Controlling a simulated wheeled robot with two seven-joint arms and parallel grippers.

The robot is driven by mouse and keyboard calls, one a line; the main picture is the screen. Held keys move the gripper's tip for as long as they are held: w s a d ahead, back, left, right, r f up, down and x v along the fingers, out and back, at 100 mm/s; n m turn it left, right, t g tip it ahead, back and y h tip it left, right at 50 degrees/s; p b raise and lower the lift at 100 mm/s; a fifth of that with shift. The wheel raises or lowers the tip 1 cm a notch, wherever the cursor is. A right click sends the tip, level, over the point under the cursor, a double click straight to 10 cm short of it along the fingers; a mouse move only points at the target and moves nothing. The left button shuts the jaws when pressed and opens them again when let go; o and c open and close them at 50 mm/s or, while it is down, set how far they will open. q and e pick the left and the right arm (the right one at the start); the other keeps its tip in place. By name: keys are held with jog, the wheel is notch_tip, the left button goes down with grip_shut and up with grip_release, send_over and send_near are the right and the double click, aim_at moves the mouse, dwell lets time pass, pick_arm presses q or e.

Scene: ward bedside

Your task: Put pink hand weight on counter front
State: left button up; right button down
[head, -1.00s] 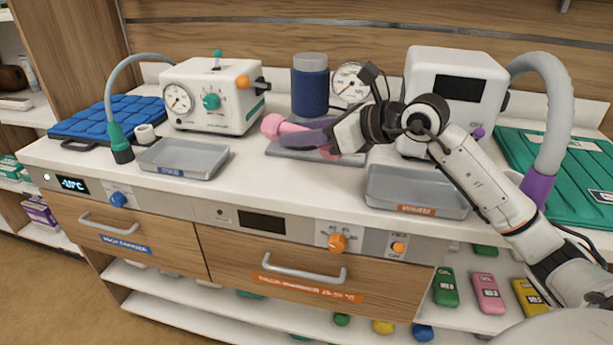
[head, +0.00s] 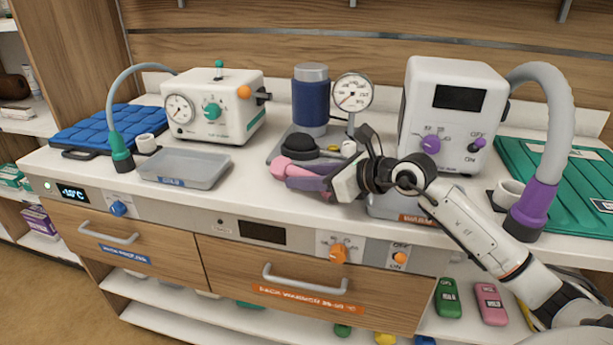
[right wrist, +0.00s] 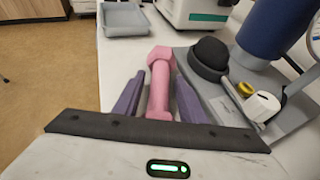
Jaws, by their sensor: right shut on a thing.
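The pink hand weight (head: 281,166) is a small dumbbell at the front middle of the white counter (head: 256,206). It also shows in the right wrist view (right wrist: 159,85), lying between the two purple fingers. My right gripper (head: 303,177) is shut on it, and its fingers hide much of the handle in the head view. In the head view the weight is at the counter's front part, left of the right tray; I cannot tell whether it touches the surface. My left gripper is in neither view.
Behind the weight is a grey platform (right wrist: 217,92) with a black dome (head: 287,146), a blue cylinder (head: 310,103) and a gauge (head: 352,92). A grey tray (head: 184,168) stands left, another (head: 386,207) is partly behind my arm. Bare counter lies between the left tray and the weight.

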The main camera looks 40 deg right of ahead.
jog(key=shift+r, duration=0.1)
jog(key=c, duration=1.1)
grip_release()
jog(key=shift+s+d, duration=0.1)
jog(key=shift+s, duration=0.25)
jog(key=b+v, duration=0.1)
jog(key=v, duration=1)
jog(key=shift+s+r, duration=0.15)
